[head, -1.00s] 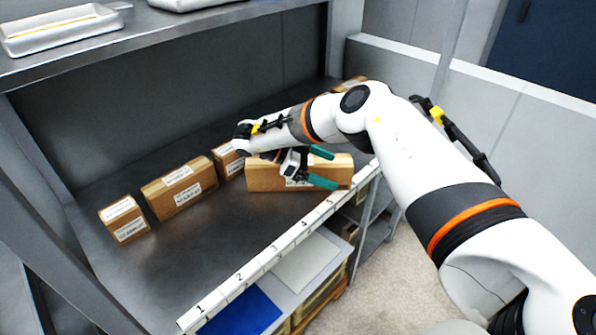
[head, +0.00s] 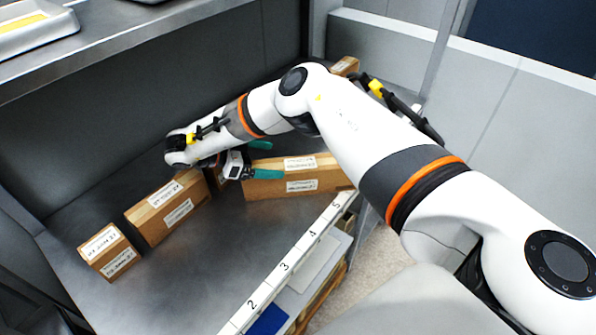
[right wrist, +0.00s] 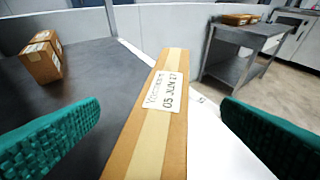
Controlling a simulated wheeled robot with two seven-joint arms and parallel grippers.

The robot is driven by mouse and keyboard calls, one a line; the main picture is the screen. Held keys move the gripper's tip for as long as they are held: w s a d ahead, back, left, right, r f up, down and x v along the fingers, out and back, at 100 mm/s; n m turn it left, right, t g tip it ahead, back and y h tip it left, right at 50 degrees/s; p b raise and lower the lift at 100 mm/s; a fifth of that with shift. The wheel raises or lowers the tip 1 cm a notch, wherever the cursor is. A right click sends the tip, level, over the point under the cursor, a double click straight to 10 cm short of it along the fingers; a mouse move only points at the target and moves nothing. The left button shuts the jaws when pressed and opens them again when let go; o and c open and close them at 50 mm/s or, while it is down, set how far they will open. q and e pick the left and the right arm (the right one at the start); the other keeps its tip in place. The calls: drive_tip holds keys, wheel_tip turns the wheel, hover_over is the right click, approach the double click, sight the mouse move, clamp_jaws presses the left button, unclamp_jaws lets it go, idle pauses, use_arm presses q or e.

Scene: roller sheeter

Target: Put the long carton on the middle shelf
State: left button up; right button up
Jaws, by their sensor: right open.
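The long carton (head: 310,184) is brown with white labels. It lies on the numbered shelf (head: 190,275), which is between an upper and a lower level, at its right end near the front edge by label 5. My right gripper (head: 263,160) is open, with teal fingers, at the carton's left end. In the right wrist view the carton (right wrist: 158,130) runs lengthwise away between the two spread fingers, with visible gaps on both sides. My left gripper is not in view.
A small carton (head: 108,250) and a medium carton (head: 168,210) stand at left on the same shelf. Another carton (head: 345,66) is at the far right end. The upper shelf (head: 130,48) holds white trays. The shelf's front middle is bare.

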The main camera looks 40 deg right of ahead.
sight(297, 165)
drive_tip(key=shift+x, duration=1.2)
drive_tip(key=shift+s+d+f+p, duration=0.2)
drive_tip(key=shift+d+f+p, duration=0.05)
drive_tip(key=shift+d+p, duration=0.15)
drive_tip(key=x, duration=0.3)
drive_tip(key=shift+s+d+f+p, duration=0.1)
drive_tip(key=shift+s+d+p, duration=0.1)
drive_tip(key=shift+s+p, duration=0.2)
drive_tip(key=shift+d+f, duration=0.2)
drive_tip(key=shift+d, duration=0.15)
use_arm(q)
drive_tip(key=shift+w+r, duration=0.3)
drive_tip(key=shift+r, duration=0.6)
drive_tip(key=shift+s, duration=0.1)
use_arm(e)
drive_tip(key=shift+a, duration=0.1)
drive_tip(key=shift+c, duration=0.2)
drive_tip(key=c, duration=0.3)
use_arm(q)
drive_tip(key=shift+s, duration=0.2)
use_arm(e)
drive_tip(key=shift+r, duration=0.1)
drive_tip(key=c, duration=1.3)
